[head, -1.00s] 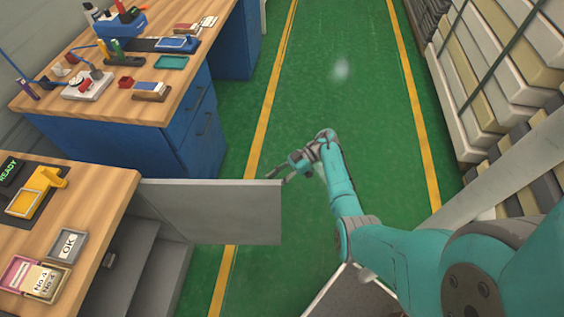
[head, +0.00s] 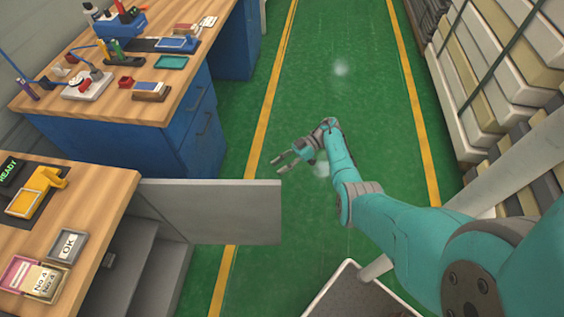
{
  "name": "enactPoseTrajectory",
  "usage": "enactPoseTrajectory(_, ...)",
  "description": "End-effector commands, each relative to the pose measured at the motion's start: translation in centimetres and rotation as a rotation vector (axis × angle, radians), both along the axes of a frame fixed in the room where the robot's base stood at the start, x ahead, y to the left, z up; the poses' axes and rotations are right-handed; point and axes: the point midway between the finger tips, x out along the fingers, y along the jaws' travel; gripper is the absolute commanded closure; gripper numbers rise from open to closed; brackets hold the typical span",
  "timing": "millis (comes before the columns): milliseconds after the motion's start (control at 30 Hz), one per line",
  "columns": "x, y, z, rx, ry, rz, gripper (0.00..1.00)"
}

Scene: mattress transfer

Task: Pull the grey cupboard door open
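The grey cupboard door (head: 212,210) stands swung out from the cupboard under the near wooden worktop, reaching over the left yellow floor line. The grey cupboard interior (head: 135,265) with its inner step shows below the worktop. My gripper (head: 280,165) is just beyond the door's free top corner, over the green floor. Its fingers are spread apart with nothing between them. It appears clear of the door.
The near worktop (head: 95,185) carries trays and a yellow device (head: 40,188). A blue workbench (head: 110,140) with tools stands behind it. Stacked mattresses (head: 500,100) line the right side. The green aisle (head: 335,85) between the yellow lines is clear.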

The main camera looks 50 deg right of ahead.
Motion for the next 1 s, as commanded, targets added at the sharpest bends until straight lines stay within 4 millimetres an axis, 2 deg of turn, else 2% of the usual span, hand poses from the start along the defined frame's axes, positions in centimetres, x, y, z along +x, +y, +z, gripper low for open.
enactPoseTrajectory(233,0.52,-1.09,0.1,-0.001,-0.001,-0.002,0.63)
enactPoseTrajectory(1000,0.58,-0.84,-0.16,0.002,-0.005,-0.008,0.63)
